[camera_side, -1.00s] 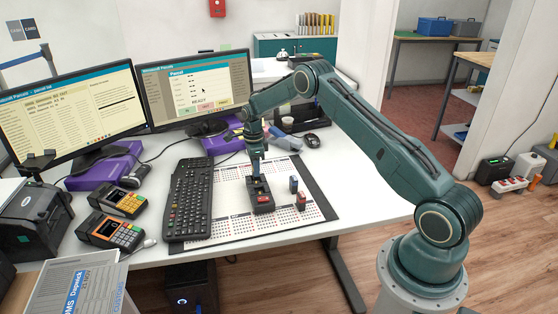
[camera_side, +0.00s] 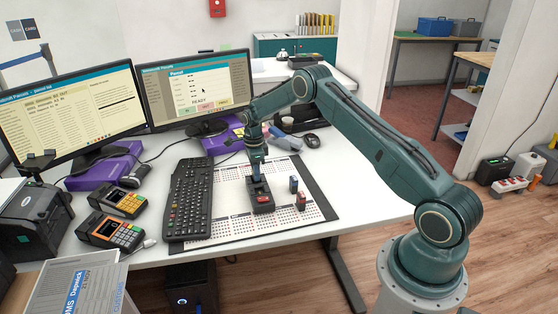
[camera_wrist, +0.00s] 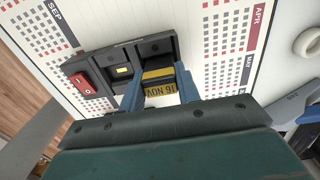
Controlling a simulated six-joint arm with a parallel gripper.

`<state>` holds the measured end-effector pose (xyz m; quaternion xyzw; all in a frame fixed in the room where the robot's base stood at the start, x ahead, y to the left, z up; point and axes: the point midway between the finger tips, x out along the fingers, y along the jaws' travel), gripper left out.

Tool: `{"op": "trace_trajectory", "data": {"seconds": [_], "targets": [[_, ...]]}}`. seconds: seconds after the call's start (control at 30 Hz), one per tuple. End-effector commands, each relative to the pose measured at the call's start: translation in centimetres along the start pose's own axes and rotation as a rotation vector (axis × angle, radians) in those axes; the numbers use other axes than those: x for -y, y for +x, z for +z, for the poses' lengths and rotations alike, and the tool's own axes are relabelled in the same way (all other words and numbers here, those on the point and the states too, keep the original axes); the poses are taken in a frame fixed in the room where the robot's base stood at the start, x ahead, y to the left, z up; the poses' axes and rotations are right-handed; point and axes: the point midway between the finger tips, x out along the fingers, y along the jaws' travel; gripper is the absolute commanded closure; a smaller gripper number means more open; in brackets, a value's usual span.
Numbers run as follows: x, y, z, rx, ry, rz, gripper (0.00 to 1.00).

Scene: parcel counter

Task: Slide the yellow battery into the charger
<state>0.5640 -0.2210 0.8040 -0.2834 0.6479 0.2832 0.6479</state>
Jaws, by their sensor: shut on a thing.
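The charger (camera_side: 263,205) is a dark block with a red rocker switch (camera_wrist: 86,82), lying on the printed desk mat. In the wrist view it shows a bay with a small yellow patch (camera_wrist: 122,71) beside the switch. My gripper (camera_wrist: 158,80) is shut on the yellow battery (camera_wrist: 158,88), which has dark lettering and sits between the blue fingers. The battery is at the charger's other bay, right of the yellow patch; how deep it sits cannot be told. In the side view my gripper (camera_side: 257,178) points down over the charger's far end and hides the battery.
A blue block (camera_side: 293,184) and a red-faced block (camera_side: 301,201) stand on the mat (camera_side: 233,215) close right of the charger. A keyboard (camera_side: 190,200) lies to the left. The mat's front is clear.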

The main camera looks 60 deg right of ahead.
Motion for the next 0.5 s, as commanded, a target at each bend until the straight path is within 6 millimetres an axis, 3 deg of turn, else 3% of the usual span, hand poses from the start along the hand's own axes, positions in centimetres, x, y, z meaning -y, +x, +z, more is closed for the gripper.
{"op": "trace_trajectory", "data": {"seconds": [0.43, 0.47, 0.5], "targets": [[0.01, 0.21, 0.0, 0.0, 0.0, 0.0, 0.92], [0.01, 0.2, 0.0, 0.0, 0.0, 0.0, 0.64], [0.01, 0.2, 0.0, 0.0, 0.0, 0.0, 0.56]]}}
